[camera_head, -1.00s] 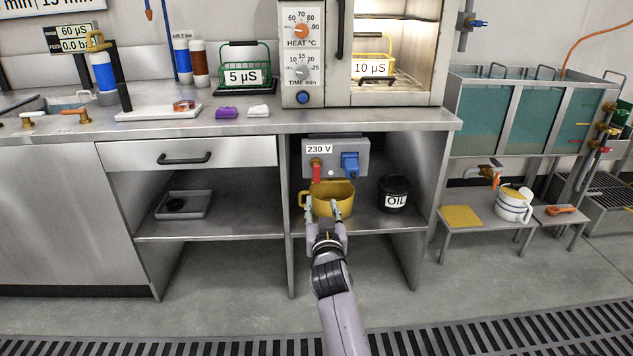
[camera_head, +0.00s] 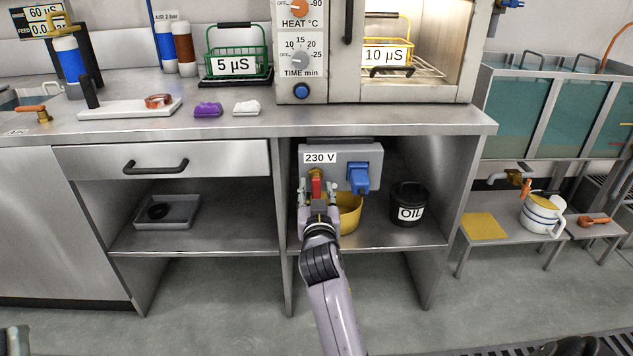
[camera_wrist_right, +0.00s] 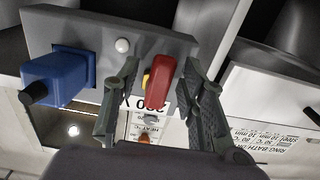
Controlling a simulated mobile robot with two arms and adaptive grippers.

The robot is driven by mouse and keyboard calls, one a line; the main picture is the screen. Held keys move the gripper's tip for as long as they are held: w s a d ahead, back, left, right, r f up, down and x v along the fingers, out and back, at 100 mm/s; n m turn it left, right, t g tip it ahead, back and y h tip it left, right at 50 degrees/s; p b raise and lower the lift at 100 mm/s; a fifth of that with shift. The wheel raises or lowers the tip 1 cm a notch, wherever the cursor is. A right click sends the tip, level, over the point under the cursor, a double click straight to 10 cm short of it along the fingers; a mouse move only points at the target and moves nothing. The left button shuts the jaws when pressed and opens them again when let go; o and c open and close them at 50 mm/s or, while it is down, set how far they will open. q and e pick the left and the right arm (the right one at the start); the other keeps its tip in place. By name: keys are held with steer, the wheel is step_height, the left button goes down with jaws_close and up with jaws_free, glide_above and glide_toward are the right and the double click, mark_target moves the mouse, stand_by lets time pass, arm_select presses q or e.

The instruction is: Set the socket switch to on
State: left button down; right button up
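The socket box (camera_head: 327,173) is grey, labelled 230 V, and is mounted at the back of the open bay under the bench. Its switch is a red lever (camera_head: 316,185) on a yellow mount at the left of the box, pointing down. A blue plug (camera_head: 359,178) sits to its right. My right gripper (camera_head: 318,192) is open at the switch. In the right wrist view the red lever (camera_wrist_right: 160,82) stands between the two spread fingers of the gripper (camera_wrist_right: 161,90), with a gap visible on each side.
A yellow pot (camera_head: 349,212) stands on the shelf below the box, partly hidden by my right gripper. A black OIL can (camera_head: 408,205) stands right of it. The bench top (camera_head: 400,120) overhangs the bay, and a divider closes its left side.

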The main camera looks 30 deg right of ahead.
steer(key=shift+w+d, duration=0.15)
steer(key=shift+w, duration=0.15)
steer(key=shift+r, duration=0.1)
jaws_close()
stand_by(0.4)
